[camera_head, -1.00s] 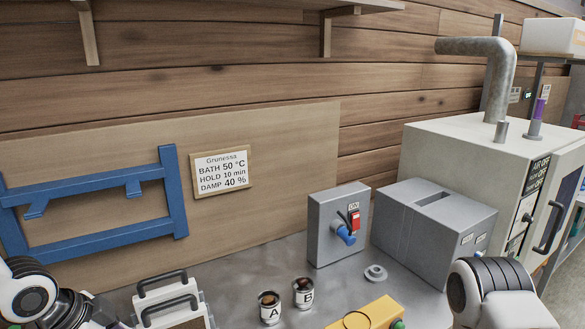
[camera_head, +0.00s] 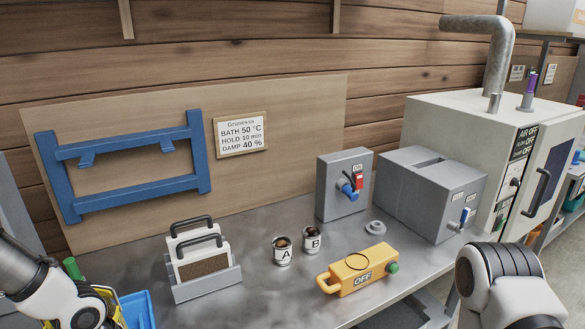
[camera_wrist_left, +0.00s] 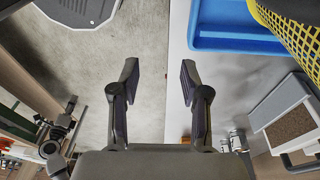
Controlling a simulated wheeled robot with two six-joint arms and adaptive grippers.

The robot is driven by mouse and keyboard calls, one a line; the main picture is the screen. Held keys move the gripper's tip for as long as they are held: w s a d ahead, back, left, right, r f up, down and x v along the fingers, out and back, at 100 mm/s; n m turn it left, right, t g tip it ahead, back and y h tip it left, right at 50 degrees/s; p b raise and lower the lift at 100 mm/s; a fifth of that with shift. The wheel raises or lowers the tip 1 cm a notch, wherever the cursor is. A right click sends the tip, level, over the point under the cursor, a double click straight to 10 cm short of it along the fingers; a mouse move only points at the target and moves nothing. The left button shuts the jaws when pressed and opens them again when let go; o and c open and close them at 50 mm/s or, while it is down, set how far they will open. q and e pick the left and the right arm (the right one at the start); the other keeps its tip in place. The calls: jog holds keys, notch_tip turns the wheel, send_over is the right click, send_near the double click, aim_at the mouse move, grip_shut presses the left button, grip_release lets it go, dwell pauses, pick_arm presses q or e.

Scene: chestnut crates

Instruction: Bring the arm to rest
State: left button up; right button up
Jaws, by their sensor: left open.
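My left gripper (camera_wrist_left: 159,78) is open in the left wrist view, with nothing between its fingers. Below it are the bare grey floor and the edge of a pale bench surface. In the head view only part of my left arm (camera_head: 50,290) shows at the lower left, and its gripper is out of the picture. Part of my right arm (camera_head: 500,280) shows at the lower right. My right gripper is not in view.
A blue tray (camera_head: 140,310) is beside my left arm; it also shows in the wrist view (camera_wrist_left: 235,44), near a yellow mesh item (camera_wrist_left: 290,35). The bench holds a slotted rack (camera_head: 205,286), cups A (camera_head: 282,256) and B (camera_head: 311,243), a yellow OFF box (camera_head: 360,270) and grey boxes (camera_head: 430,200).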

pick_arm(q)
jog(key=s+d+f+n+g, duration=0.2)
jog(key=s+d+f+n, duration=0.1)
jog(key=s+f, duration=0.7)
jog(key=s+d+f+n+g, duration=0.3)
jog(key=s+f+n, duration=0.1)
jog(key=s+f, duration=0.55)
jog(key=w+n+t, duration=0.1)
jog(key=n, duration=0.1)
jog(key=w+a+n+t+y, duration=0.1)
jog(key=w+t, duration=0.1)
jog(key=w+f+n+t+y, duration=0.1)
jog(key=n, duration=0.1)
jog(key=shift+w+a+f+n+t, duration=0.1)
jog(key=shift+w+a+n+t, duration=0.2)
jog(key=shift+w, duration=0.1)
